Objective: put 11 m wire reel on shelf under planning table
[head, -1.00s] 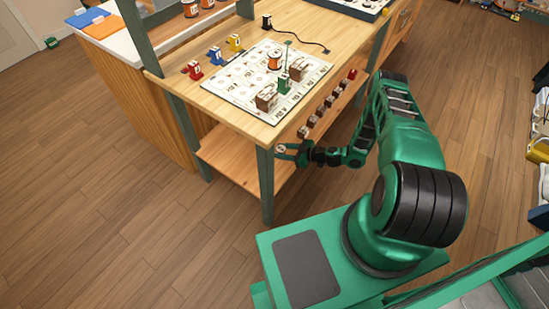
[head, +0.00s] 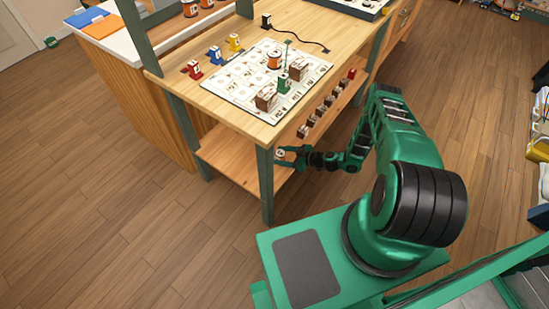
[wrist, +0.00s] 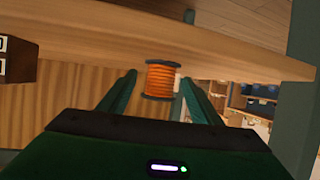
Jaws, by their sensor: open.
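An orange reel (wrist: 163,80) with dark end flanges is between the fingertips of my gripper (wrist: 159,92) in the wrist view. The fingers are open on either side of it. I cannot tell whether they touch it, and its length label is not readable. In the head view my gripper (head: 284,153) is beside the front corner leg of the planning table (head: 222,112), below the tabletop. The wooden shelf (head: 230,160) under the table is just left of it. What the reel rests on is unclear.
The tabletop holds a printed board (head: 240,88) with another orange reel (head: 274,62), brown blocks and a green piece. Red, blue and yellow pieces (head: 215,56) stand beside it. The floor in front is clear.

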